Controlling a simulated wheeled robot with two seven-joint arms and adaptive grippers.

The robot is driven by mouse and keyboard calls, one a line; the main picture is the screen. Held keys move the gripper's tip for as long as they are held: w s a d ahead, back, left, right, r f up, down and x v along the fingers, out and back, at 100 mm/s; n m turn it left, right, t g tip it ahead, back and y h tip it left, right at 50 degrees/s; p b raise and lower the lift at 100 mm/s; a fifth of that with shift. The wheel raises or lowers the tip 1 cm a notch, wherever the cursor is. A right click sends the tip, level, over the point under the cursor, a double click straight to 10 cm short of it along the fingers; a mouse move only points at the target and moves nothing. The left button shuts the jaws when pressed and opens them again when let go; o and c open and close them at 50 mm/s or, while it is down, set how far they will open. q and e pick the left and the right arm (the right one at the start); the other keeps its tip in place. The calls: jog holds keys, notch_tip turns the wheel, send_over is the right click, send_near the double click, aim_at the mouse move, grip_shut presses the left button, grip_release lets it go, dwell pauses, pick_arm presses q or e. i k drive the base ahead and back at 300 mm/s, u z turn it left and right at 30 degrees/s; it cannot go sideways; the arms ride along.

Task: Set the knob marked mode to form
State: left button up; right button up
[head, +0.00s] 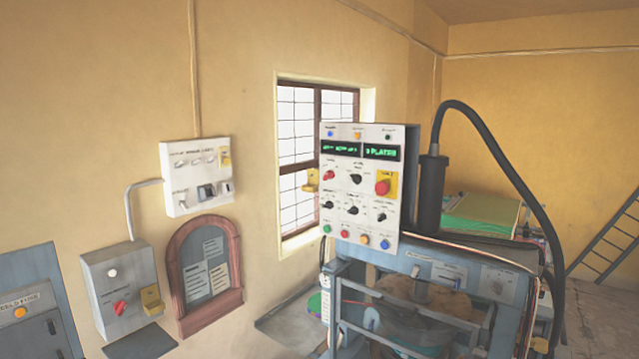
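A white control panel (339,191) stands on the press in the middle of the head view. It carries a red knob (329,175) and a black knob (356,179) in its upper row. Three more black knobs sit below: a left one (327,205), a middle one (353,210) and a right one (382,216). Their labels are too small to read, so I cannot tell which is marked mode or where it points. Two displays with green text (381,152) sit above the knobs. Neither of my grippers is in view.
A red mushroom button on a yellow plate (383,186) sits beside the upper knobs. Several coloured buttons line the panel's bottom edge. A black hose (497,155) arches right of the panel. A white switch box (180,206) and a grey box with a red switch (102,275) hang on the left wall.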

aim_at(357, 178)
jog(key=u, duration=0.5)
jog(key=i, duration=0.5)
jog(key=u, duration=0.35)
